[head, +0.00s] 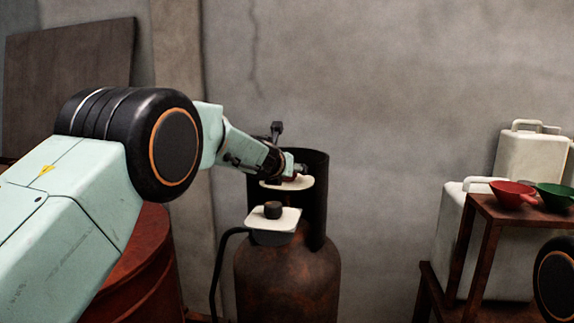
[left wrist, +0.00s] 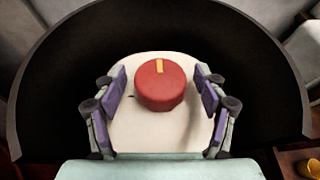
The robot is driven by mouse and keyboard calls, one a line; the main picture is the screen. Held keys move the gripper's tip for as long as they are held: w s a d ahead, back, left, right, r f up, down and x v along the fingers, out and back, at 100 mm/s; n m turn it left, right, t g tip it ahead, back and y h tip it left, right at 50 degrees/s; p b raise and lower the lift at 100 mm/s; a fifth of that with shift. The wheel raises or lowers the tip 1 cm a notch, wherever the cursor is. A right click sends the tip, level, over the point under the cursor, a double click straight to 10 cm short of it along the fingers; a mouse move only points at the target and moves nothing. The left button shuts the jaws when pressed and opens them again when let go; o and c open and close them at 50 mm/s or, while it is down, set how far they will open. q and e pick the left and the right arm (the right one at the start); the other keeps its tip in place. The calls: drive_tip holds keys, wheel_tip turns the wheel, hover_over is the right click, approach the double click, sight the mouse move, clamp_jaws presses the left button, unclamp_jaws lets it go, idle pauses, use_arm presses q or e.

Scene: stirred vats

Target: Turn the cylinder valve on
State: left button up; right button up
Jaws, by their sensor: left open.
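The rusty gas cylinder (head: 287,280) stands upright in the middle of the head view, with a dark collar (head: 318,200) around its top. Its valve is a round red knob (left wrist: 160,92) with a yellow mark on its far edge, above a pale plate (left wrist: 140,135). My left gripper (head: 293,172) is at the valve inside the collar and mostly covers the knob in the head view. In the left wrist view its open fingers (left wrist: 162,86) stand on either side of the knob, with a gap on each side. My right gripper is out of view.
A pale box with a dark knob (head: 273,210) sits on the cylinder's front, with a black hose (head: 217,270) running down. A rusty drum (head: 145,265) stands left. A rusty stand (head: 500,207) with red and green funnels and white canisters (head: 530,155) is right.

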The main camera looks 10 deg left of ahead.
use_arm(q)
drive_tip(key=shift+w+f, duration=0.2)
drive_tip(key=shift+r, duration=0.1)
drive_tip(key=shift+c, duration=0.5)
drive_tip(key=shift+s, duration=0.1)
drive_tip(key=shift+c, duration=0.7)
drive_tip(key=c, duration=0.9)
